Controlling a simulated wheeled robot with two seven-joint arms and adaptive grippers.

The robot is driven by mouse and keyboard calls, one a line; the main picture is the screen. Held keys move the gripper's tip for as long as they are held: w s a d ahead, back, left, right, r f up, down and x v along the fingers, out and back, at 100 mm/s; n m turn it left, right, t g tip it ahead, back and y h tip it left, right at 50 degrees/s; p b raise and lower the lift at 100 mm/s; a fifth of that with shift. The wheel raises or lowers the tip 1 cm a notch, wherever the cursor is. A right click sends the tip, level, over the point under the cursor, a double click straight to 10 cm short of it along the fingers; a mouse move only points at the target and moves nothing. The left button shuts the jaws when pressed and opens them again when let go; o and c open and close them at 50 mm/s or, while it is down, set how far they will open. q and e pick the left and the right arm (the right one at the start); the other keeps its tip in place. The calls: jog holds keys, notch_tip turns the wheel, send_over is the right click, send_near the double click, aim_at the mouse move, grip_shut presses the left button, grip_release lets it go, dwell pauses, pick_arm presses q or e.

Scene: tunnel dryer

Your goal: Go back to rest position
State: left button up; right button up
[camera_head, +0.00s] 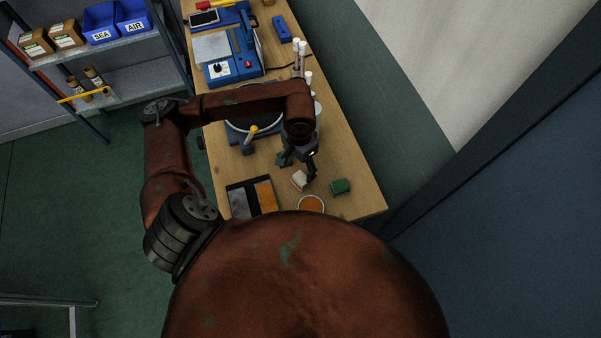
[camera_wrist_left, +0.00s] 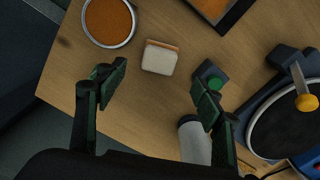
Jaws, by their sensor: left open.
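My left arm comes in from the left and reaches over the wooden bench (camera_head: 355,170). My left gripper (camera_head: 298,165) hangs above the bench with its fingers apart. In the left wrist view the open left gripper (camera_wrist_left: 158,92) has nothing between its fingertips. A white and tan block (camera_wrist_left: 159,57) lies on the bench a little beyond the fingers; it also shows in the head view (camera_head: 299,180). My right gripper is in neither view.
A round orange dish (camera_head: 311,204), a green block (camera_head: 341,186) and a dark tray (camera_head: 238,201) lie near the bench's front. A round dark plate (camera_wrist_left: 290,125), a blue machine (camera_head: 228,60) and white-topped cylinders (camera_head: 301,50) stand farther back. A shelf (camera_head: 130,77) stands left; a dark wall (camera_head: 510,200) is right.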

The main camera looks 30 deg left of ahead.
pick_arm(q)
jog(key=shift+r, duration=0.9)
